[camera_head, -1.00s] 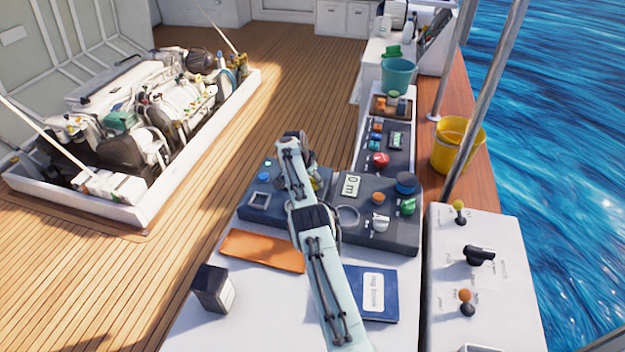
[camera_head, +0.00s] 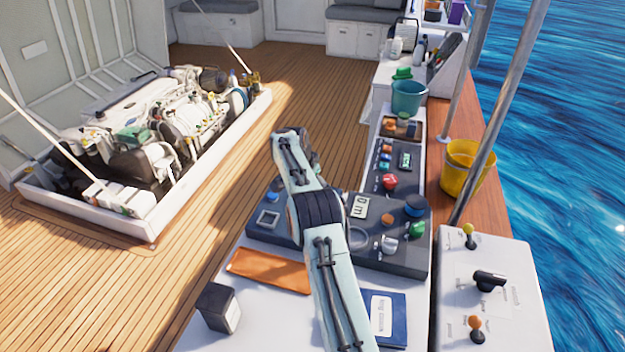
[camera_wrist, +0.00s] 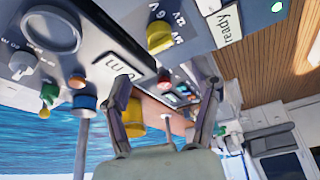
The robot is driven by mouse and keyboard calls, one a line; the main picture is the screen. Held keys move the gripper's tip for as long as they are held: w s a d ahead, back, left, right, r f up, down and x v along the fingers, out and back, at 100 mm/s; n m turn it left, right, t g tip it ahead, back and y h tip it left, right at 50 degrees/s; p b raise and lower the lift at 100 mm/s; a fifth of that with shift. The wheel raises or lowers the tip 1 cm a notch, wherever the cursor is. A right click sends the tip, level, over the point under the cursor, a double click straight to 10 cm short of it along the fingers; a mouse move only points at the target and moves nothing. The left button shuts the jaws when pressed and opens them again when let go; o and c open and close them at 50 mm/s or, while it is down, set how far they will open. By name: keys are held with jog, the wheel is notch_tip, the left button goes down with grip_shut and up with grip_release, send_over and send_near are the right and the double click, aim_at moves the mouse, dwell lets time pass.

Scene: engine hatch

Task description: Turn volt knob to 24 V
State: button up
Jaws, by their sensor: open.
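The volt knob (camera_wrist: 160,37) is a yellow knob on the dark console, near the top middle of the wrist view. Printed voltage marks, with 6 V and 12 V partly legible, stand beside it. I cannot tell which mark it points at. In the head view my arm hides it. My gripper (camera_wrist: 167,92) is open in the wrist view, its two dark fingers apart with nothing between them. The knob appears beyond the fingertips, apart from them. In the head view my gripper is hidden behind my arm.
The console has a "0 m" display (camera_head: 360,206), a blue knob (camera_head: 415,205), a green knob (camera_head: 388,230) and a red button (camera_head: 390,181). A "ready" display (camera_wrist: 226,24) sits beside the volt knob. An orange pad (camera_head: 270,270), dark box (camera_head: 218,306) and blue book (camera_head: 388,318) lie in front.

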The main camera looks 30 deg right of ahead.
jog(key=shift+v, duration=1.65)
